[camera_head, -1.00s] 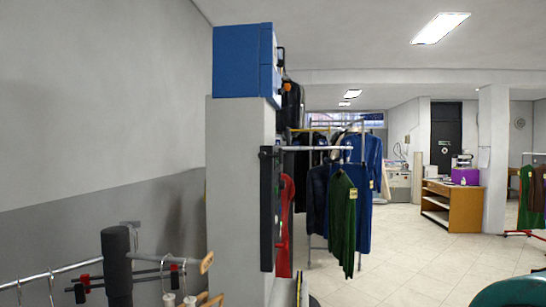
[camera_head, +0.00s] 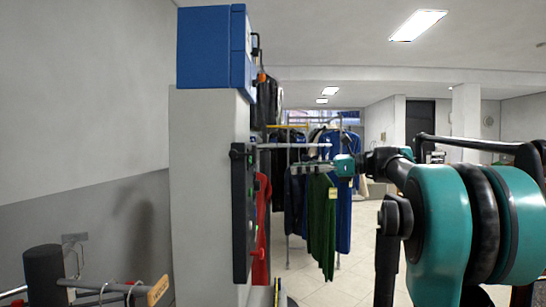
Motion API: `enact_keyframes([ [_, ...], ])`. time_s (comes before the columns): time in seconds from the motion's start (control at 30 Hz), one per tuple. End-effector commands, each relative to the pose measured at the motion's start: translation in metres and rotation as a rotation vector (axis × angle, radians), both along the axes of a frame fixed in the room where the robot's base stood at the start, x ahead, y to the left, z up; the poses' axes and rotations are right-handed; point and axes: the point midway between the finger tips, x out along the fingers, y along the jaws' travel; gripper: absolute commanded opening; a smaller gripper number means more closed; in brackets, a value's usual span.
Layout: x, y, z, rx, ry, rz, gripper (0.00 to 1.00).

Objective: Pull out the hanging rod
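The pale hanging rod (camera_head: 290,145) sticks out to the right from a black upright wall bracket (camera_head: 240,215) on the end of the grey partition. My arm reaches in from the right. What looks like my gripper (camera_head: 308,168) is small and far off, pointing left, just below the rod in the picture. I cannot tell whether it touches the rod, or whether its fingers are open or shut. A green garment (camera_head: 321,225) and dark blue ones hang below and behind it.
A blue box (camera_head: 205,48) sits on top of the partition. A red piece (camera_head: 262,225) is beside the bracket. At lower left stands a dark post (camera_head: 46,275) with metal rods and hangers. Pale tiled floor (camera_head: 345,284) shows at lower middle.

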Motion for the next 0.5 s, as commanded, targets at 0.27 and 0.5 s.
enact_keyframes([
  [0.27, 0.005, -0.001, 0.046, 0.115, 0.069, 0.008, 0.36],
  [0.5, 0.013, 0.037, 0.045, 0.113, 0.067, 0.01, 0.36],
])
